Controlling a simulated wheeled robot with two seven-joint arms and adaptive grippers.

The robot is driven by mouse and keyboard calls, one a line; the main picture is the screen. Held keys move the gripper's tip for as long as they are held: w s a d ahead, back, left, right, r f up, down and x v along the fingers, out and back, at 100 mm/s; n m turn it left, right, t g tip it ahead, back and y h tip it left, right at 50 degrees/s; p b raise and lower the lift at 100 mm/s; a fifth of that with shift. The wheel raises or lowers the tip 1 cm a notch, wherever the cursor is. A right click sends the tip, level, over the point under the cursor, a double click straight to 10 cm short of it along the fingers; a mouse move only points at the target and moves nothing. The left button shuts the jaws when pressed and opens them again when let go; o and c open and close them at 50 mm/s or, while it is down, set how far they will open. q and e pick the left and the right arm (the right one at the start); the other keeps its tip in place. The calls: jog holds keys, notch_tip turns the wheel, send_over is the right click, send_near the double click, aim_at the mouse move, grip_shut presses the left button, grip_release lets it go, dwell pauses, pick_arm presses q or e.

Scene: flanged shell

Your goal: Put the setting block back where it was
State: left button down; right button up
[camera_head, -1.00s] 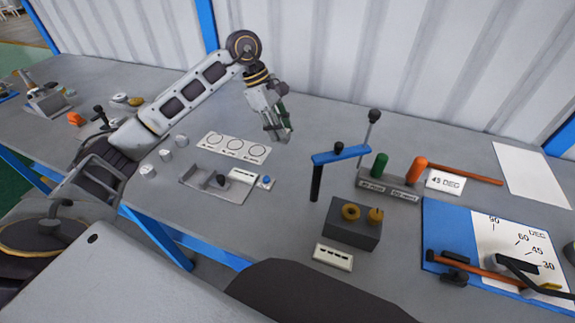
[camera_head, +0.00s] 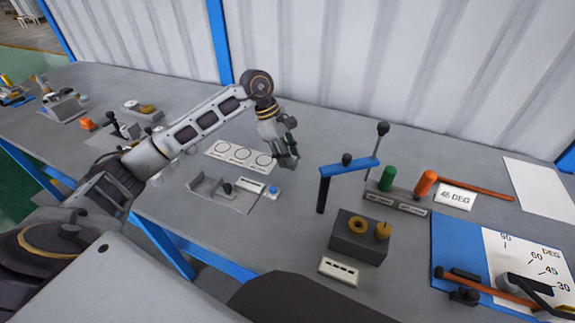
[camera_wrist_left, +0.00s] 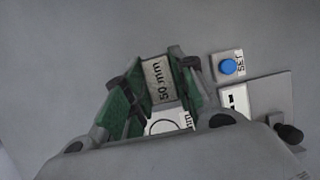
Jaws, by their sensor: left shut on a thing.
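My left gripper (camera_head: 286,155) is shut on the setting block (camera_wrist_left: 158,82), a grey block marked 50 mm, seen between the green finger pads in the left wrist view. In the head view the fingers hide most of the block. The gripper is at the right end of the white card with three circles (camera_head: 228,151). Part of a circle on this card also shows below the block in the left wrist view (camera_wrist_left: 163,126). I cannot tell whether the block touches anything below. My right gripper is not in view.
A grey gauge fixture (camera_head: 208,194) with a blue SET button (camera_head: 273,189) lies in front of the card. A blue-armed stand (camera_head: 347,166), a dark block with brass rings (camera_head: 345,244) and an angle board (camera_head: 455,240) stand to the right. Bare table lies behind the card.

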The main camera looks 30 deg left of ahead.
pick_arm(q)
jog(key=shift+f, duration=1.85)
jog(key=shift+f, duration=0.1)
jog(key=c, duration=1.2)
grip_release()
jog(key=shift+o, duration=0.2)
